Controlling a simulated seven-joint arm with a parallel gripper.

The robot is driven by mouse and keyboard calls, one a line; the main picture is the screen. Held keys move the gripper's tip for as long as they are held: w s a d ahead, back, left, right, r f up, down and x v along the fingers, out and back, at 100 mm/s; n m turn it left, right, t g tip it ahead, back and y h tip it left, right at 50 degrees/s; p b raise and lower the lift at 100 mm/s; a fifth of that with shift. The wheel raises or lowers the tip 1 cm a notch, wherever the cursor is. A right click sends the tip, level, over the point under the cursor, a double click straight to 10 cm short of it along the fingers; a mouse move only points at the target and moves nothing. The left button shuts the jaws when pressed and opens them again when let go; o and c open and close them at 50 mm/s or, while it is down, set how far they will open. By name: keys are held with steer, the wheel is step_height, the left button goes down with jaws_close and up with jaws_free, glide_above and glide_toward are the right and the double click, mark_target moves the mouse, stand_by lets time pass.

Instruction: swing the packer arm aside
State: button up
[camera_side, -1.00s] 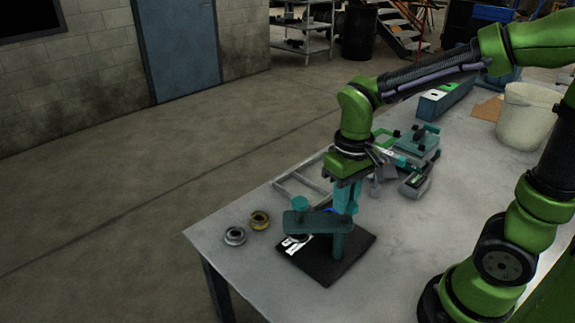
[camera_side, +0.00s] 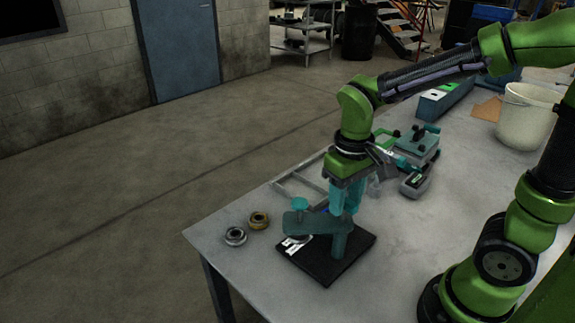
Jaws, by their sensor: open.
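The packer arm (camera_side: 310,224) is a flat teal bar on a teal post (camera_side: 339,243), which stands on a black base plate (camera_side: 323,266). The bar reaches from the post toward the left over the plate, with a teal knob (camera_side: 300,204) upright near its free end. A white-marked patch (camera_side: 292,246) shows on the plate below the bar. My gripper (camera_side: 344,212) points down, open, with its teal fingers just behind the post end of the bar. I cannot tell whether they touch it.
A grey frame (camera_side: 298,183) lies behind. A teal fixture (camera_side: 418,143), a handheld device (camera_side: 416,181) and a white bucket (camera_side: 526,116) stand farther right. The front of the table is clear.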

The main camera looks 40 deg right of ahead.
steer(key=shift+r, duration=0.1)
steer(key=shift+r, duration=2.65)
steer(key=shift+r, duration=2)
